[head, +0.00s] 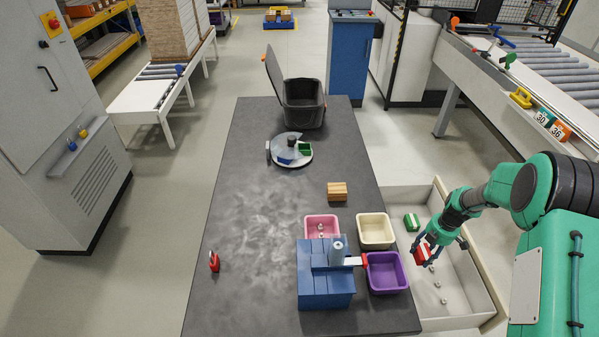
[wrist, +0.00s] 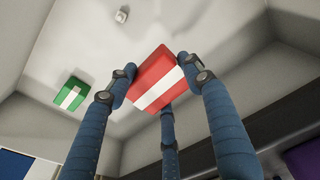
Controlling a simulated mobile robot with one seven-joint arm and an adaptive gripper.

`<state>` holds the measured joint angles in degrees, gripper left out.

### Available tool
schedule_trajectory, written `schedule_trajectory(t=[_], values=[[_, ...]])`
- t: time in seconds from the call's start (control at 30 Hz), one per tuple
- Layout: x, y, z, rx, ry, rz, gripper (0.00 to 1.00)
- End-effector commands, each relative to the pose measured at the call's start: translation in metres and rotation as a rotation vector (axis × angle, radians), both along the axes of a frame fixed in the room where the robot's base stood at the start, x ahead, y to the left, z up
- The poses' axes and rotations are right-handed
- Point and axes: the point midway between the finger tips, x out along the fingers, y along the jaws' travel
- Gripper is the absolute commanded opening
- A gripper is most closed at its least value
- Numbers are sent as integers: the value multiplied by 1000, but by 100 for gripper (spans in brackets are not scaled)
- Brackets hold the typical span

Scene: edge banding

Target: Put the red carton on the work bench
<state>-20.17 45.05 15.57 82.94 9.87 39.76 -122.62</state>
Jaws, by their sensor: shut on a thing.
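The red carton with a white band (head: 422,255) is held in my gripper (head: 428,252) to the right of the bench. In the wrist view the red carton (wrist: 163,80) sits between my blue-grey fingers, which are shut on it. The wrist view shows the floor of the white open drawer or bin beyond the carton. The work bench (head: 255,230) is a long dark grey table in the middle of the head view. My gripper is over the drawer, beside the bench's right edge.
The drawer (head: 462,312) holds a green carton (head: 411,221) and small white pieces. Near that bench edge stand a purple bin (head: 387,272), a cream bin (head: 375,231), a pink bin (head: 321,227) and a blue block fixture (head: 322,285). The bench's left half is mostly clear.

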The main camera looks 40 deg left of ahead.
Motion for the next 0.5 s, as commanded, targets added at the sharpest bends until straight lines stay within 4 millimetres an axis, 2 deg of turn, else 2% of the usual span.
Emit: schedule_trajectory(t=[0.03, 0.3, 0.5], values=[[1, 0, 17, 1, -4, 0, 15], [1, 0, 103, 1, -4, 1, 15], [1, 0, 156, 1, -4, 0, 15]])
